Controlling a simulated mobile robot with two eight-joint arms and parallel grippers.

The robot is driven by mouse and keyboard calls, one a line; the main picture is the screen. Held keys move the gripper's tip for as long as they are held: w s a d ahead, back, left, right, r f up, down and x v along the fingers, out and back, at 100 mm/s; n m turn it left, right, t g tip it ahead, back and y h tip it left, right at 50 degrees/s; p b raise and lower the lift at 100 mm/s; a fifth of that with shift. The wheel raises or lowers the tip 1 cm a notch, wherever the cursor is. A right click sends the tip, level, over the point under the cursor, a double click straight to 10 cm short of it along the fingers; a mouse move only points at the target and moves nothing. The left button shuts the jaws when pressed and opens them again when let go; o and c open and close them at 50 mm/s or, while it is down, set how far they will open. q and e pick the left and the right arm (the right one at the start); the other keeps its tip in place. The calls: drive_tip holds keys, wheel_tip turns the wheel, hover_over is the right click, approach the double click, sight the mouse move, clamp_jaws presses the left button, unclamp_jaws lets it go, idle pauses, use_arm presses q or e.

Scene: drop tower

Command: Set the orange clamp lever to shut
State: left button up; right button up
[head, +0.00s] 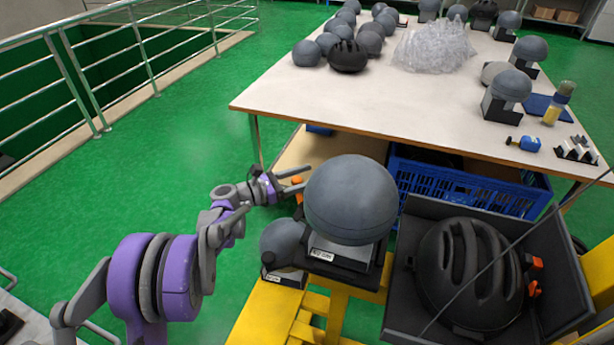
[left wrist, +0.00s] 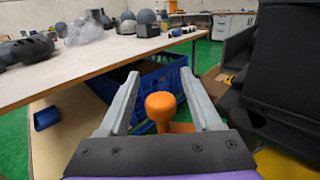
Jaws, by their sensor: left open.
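The orange clamp lever shows in the left wrist view as a round-topped knob (left wrist: 160,104) on an orange base. It is between the two grey fingers of my left gripper (left wrist: 157,82), which is open, with gaps on both sides. In the head view my left gripper (head: 300,180) comes in from the left, and a small orange part of the lever (head: 297,184) shows by its fingers, left of the large grey headform (head: 350,198). The rest of the clamp is hidden, and I cannot tell the lever's setting. My right gripper is not in view.
A black helmet (head: 470,275) sits in a dark open box (head: 398,300) at right, with orange parts (head: 534,288) beside it. A blue crate (head: 460,190) stands beneath the table (head: 380,110). A yellow frame (head: 255,310) is below. Green floor (head: 160,180) at left is clear.

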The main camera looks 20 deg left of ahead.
use_arm(q)
drive_tip(key=shift+w+d, duration=0.15)
drive_tip(key=shift+c, duration=0.2)
clamp_jaws()
idle(1.2)
